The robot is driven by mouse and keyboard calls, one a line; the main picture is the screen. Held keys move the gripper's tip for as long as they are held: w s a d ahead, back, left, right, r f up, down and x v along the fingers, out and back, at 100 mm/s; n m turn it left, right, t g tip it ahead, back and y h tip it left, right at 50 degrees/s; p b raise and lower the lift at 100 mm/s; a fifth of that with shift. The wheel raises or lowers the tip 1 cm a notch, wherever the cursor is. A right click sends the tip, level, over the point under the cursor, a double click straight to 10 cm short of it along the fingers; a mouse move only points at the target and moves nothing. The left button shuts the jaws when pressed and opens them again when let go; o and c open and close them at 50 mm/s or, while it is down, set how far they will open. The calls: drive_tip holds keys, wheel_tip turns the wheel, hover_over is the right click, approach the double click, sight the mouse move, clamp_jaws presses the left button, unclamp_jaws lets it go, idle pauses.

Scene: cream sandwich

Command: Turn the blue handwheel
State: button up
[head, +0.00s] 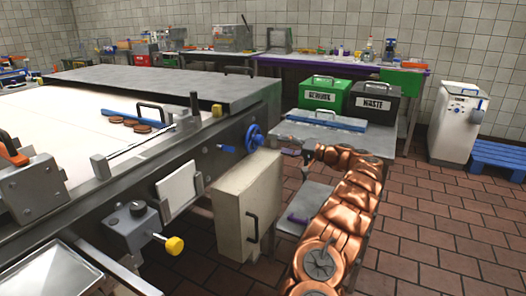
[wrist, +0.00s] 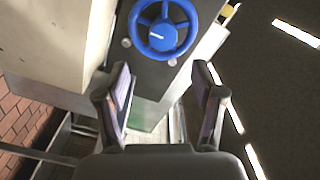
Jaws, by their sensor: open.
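In the head view my gripper (head: 290,152) is small and lies just right of the wheel, at the end of my copper arm.
A cream box (head: 248,205) with a black handle hangs below the wheel. A grey cart (head: 375,145) stands to the right, with a green bin (head: 325,92) and a black waste bin (head: 376,102) behind. A yellow knob (head: 174,245) sticks out at front left. Open tiled floor lies right.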

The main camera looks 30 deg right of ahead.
sight(262, 140)
drive_tip(key=shift+w+a+r+n+b, duration=0.1)
drive_tip(key=shift+w+a+n+b, duration=1)
drive_tip(key=shift+n, duration=0.7)
drive_tip(key=shift+w+a+r+n+b, duration=0.1)
drive_tip(key=shift+w+a+n+b, duration=0.65)
drive_tip(key=shift+w+n, duration=0.85)
drive_tip(key=shift+w+a+n+b, duration=0.8)
drive_tip(key=shift+w+n+b, duration=0.25)
drive_tip(key=shift+n, duration=0.95)
drive_tip(key=c, duration=1.1)
